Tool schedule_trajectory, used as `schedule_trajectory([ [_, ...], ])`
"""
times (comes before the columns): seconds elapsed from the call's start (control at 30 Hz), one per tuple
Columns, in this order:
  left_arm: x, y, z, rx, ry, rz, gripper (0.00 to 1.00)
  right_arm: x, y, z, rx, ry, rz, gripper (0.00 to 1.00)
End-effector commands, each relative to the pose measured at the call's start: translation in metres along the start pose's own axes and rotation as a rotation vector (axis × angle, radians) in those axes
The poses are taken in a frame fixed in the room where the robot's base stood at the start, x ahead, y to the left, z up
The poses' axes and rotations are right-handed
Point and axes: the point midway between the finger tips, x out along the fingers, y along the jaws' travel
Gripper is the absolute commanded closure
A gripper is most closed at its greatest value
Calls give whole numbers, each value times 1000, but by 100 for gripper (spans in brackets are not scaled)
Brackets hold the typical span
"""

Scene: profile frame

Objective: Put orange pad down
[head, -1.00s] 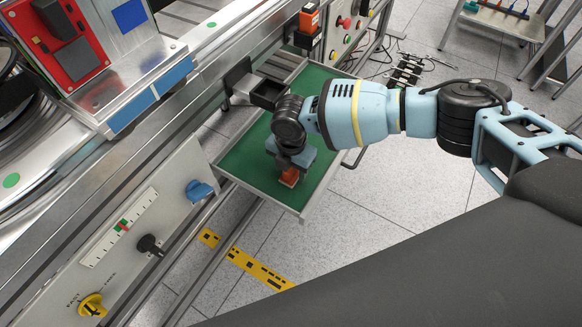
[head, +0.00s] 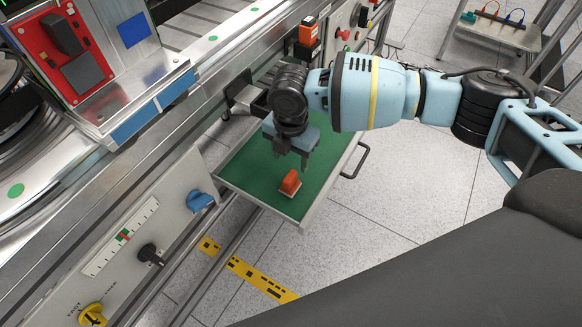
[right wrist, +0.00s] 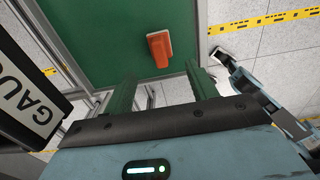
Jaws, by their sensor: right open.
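The orange pad (head: 290,184) rests on the green surface of a pull-out tray (head: 234,172), near the tray's front corner. It also shows in the right wrist view (right wrist: 159,48), lying on the green surface near its edge. My right gripper (head: 293,166) is open and empty, just above and behind the pad, apart from it. In the right wrist view its two fingers (right wrist: 163,90) stand wide apart with the pad beyond them. My left gripper is in neither view.
A machine with a control panel (head: 120,250), a blue knob (head: 200,200) and a yellow knob (head: 93,314) stands left of the tray. An orange-topped device (head: 307,36) is behind. The tray has a dark handle (head: 357,162) at right. Yellow tape (head: 250,272) marks the open floor.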

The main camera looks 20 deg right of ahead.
Motion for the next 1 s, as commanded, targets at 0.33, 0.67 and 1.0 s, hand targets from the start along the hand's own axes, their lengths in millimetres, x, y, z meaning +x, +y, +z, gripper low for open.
schedule_trajectory([
  [0.33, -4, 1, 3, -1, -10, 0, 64, -49, 0, 0, 0, 0, 1, 43],
  [0.67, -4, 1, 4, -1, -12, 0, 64, -53, 0, 0, 0, 0, 0, 43],
  [1.0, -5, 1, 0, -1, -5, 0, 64, -42, 1, -10, 9, 21, 12, 43],
])
